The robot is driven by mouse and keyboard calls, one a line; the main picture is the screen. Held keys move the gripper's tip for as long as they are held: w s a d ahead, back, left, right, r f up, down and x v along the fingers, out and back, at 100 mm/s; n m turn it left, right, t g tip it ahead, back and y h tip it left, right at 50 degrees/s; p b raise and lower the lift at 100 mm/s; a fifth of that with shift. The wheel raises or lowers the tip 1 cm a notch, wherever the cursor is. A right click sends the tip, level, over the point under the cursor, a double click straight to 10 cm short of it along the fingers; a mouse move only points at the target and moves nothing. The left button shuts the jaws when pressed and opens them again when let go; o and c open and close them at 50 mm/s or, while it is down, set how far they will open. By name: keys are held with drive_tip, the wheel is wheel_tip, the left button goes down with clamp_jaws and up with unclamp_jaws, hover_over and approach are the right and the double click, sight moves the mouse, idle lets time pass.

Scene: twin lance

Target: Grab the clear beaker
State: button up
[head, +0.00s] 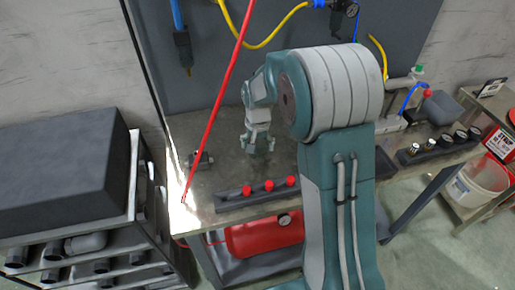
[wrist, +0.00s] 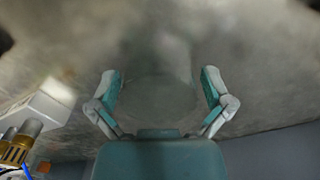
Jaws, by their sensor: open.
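My gripper (head: 259,148) hangs over the grey workbench (head: 225,178) in the head view, its fingers spread. In the wrist view my gripper (wrist: 160,75) is open, with one teal and grey finger on each side. A faint, see-through round outline, perhaps the clear beaker (wrist: 156,93), shows between the fingers. Its edges are hard to make out, and I cannot tell whether the fingers touch it. I cannot pick out the beaker in the head view.
A rail with red knobs (head: 269,189) runs along the bench's front edge. A small dark fitting (head: 201,159) lies left of my gripper. A red hose (head: 228,75) crosses in front of the back panel.

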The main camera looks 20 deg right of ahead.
drive_tip(key=c, duration=0.9)
drive_tip(key=shift+r, duration=0.1)
drive_tip(key=shift+r, duration=0.25)
wheel_tip(320, 180, up, 2)
drive_tip(key=shift+r, duration=0.1)
drive_tip(key=s+d+r, duration=0.2)
drive_tip(key=s+r, duration=0.1)
drive_tip(key=s, duration=0.1)
drive_tip(key=s+d+r, duration=0.2)
drive_tip(key=s+r, duration=0.1)
drive_tip(key=s, duration=0.1)
drive_tip(key=s+d+r, duration=0.2)
drive_tip(key=s+r, duration=0.2)
drive_tip(key=shift+s+d, duration=0.2)
drive_tip(key=shift+d, duration=0.1)
